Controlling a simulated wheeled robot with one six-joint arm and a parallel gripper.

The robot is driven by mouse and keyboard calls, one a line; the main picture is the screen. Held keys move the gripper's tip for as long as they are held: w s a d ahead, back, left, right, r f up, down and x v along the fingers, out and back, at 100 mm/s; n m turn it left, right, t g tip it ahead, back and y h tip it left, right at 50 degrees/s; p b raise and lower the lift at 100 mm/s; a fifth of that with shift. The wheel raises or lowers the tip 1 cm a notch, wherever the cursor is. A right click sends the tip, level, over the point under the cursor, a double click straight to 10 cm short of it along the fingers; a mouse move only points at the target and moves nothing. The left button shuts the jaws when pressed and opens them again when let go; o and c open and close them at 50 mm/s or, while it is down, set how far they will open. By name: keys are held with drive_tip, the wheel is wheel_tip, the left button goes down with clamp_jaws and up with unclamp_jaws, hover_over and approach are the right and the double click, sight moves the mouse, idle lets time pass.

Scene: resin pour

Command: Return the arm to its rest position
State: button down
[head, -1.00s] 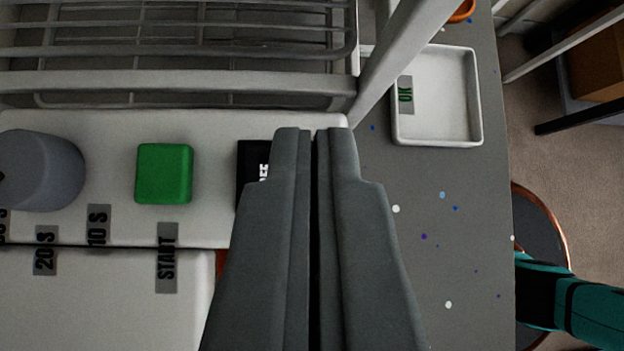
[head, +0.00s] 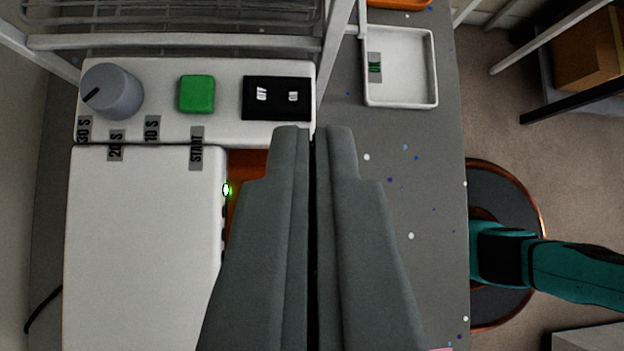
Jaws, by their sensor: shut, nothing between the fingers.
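My gripper (head: 313,132) points up the middle of the head view, its two grey fingers side by side with only a thin dark line between them. It is shut and holds nothing. Its tips overlap the lower right edge of the white control panel (head: 225,72) in the picture; I cannot tell the height between them. The panel carries a grey knob (head: 112,92), a green START button (head: 197,94) and a black switch plate (head: 276,98) marked OFF and ON. The fingers hide part of the orange surface (head: 248,172) beside the panel.
A wire rack (head: 180,24) stands behind the panel. A white box (head: 145,250) with a green light (head: 227,190) lies at left. A white tray (head: 420,103) labelled OK sits on the speckled grey table (head: 420,270). A teal arm (head: 570,268) is at right, beyond the table edge.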

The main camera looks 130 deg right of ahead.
drive_tip(key=s+a+f+n+t+y, duration=0.3)
drive_tip(key=s+n+t, duration=0.2)
drive_tip(key=s, duration=0.3)
drive_tip(key=s+a+f+n+t+y, duration=0.3)
drive_tip(key=s+n+t, duration=0.3)
drive_tip(key=s, duration=0.3)
drive_tip(key=s+a+f+n+t+y, duration=0.3)
drive_tip(key=s+a+n+t, duration=0.2)
drive_tip(key=s, duration=0.3)
drive_tip(key=shift+s+a+f+n+t, duration=0.2)
drive_tip(key=shift+n+t, duration=0.4)
drive_tip(key=shift+t, duration=0.3)
